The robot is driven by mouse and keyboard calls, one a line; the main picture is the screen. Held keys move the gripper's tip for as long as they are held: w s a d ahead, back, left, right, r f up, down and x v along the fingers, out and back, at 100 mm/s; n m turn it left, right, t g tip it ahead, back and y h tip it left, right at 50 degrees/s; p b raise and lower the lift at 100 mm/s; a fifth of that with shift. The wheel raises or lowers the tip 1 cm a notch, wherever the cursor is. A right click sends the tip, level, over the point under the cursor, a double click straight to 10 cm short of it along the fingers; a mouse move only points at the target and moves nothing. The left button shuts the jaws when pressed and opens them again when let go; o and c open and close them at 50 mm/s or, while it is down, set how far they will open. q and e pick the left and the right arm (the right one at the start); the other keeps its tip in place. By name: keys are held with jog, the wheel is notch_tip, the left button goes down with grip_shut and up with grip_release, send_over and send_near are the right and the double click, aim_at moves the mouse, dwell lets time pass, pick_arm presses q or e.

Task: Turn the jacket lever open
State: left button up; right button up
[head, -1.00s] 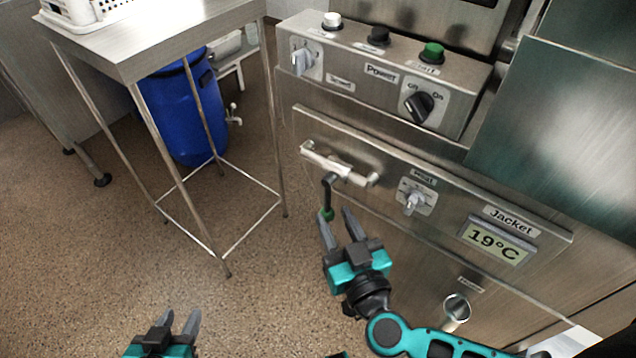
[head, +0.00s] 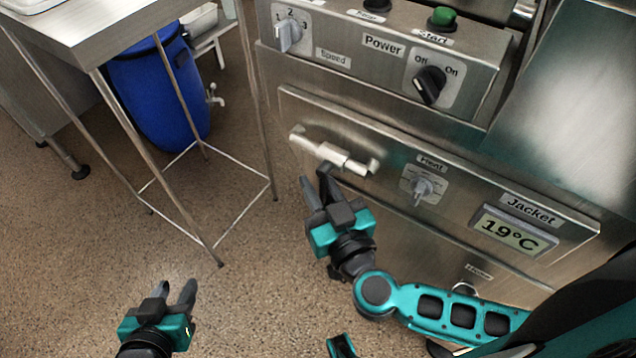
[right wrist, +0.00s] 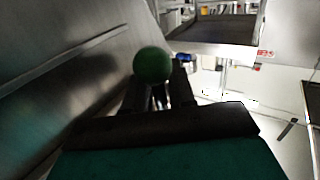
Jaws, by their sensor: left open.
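The jacket lever is a dark handle (head: 327,170) hanging from a pale pipe fitting (head: 330,152) on the steel front panel, left of the "Heat" knob. Its green ball knob (right wrist: 152,65) shows in the right wrist view, at my right gripper's fingertips (right wrist: 158,85). In the head view my right gripper (head: 315,182) is just below the fitting, its fingers apart around or beside the lever. They hide the lever's lower end, and I cannot tell whether they touch it. My left gripper (head: 177,290) is open and empty over the floor at lower left.
The panel carries a Heat knob (head: 423,188) and a Jacket display (head: 512,233) reading 19°C. Above are a Speed knob (head: 289,34) and a Power switch (head: 429,85). A steel table (head: 110,40) and blue barrel (head: 160,95) stand at left. Floor between is clear.

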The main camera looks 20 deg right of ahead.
grip_shut()
pick_arm(q)
jog(key=shift+f, duration=0.15)
pick_arm(e)
jog(key=shift+w+a+f+t+b, duration=0.1)
jog(key=shift+w+a+t+b, duration=0.1)
jog(key=shift+t+b, duration=0.3)
pick_arm(q)
jog(key=shift+w+d+f+b, duration=0.1)
jog(key=shift+d+f+b, duration=0.05)
jog(key=shift+f+b, duration=0.85)
jog(key=shift+w+d+f+b, duration=0.1)
jog(key=shift+d+f+b, duration=0.1)
jog(key=shift+f+b, duration=0.8)
jog(key=shift+w+d+f+b, duration=0.15)
jog(key=shift+f+b, duration=0.6)
jog(key=shift+b, duration=0.5)
pick_arm(e)
jog(key=shift+w+a+r+m+t+h, duration=0.3)
jog(key=shift+w+r+m+t, duration=0.1)
jog(key=shift+m+t, duration=0.45)
jog(key=shift+w+a+r+m+t+h, duration=0.3)
jog(key=shift+w+r+m+t, duration=0.1)
jog(key=shift+m+t, duration=0.45)
jog(key=shift+w+a+r+m+t+h, duration=0.2)
jog(key=shift+w+a+r+m+t, duration=0.15)
jog(key=shift+m+t, duration=0.5)
pick_arm(q)
jog(key=shift+s, duration=0.1)
